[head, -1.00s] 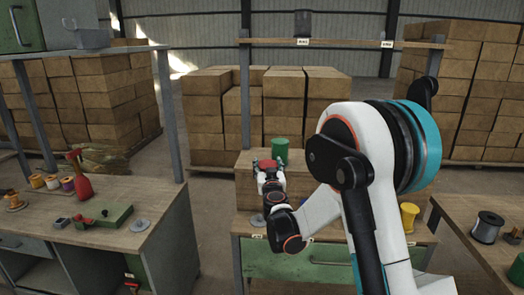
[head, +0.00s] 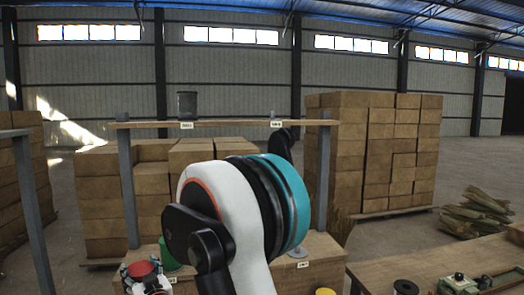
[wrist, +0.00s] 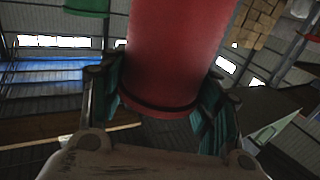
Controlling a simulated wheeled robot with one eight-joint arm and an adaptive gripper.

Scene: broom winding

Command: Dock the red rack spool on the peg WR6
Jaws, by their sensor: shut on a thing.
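My gripper (head: 146,284) is at the lower left of the head view, shut on the red spool (head: 140,269). In the wrist view the red spool (wrist: 175,50) is a large red cylinder with a dark band near its lower end, between the two fingers of my gripper (wrist: 160,98). The upper shelf (head: 230,123) carries two small white labels, too small to read surely. A dark grey cylinder (head: 187,104) stands above the left label. A small upright piece (head: 276,117) shows above the right label. I cannot tell which place is WR6.
A green spool (head: 168,257) stands just behind my gripper. A grey disc with a short post (head: 298,251) is on the bench to the right. A yellow spool (head: 325,292) is at the bottom edge. Stacked boxes (head: 380,150) stand behind. My arm hides the middle.

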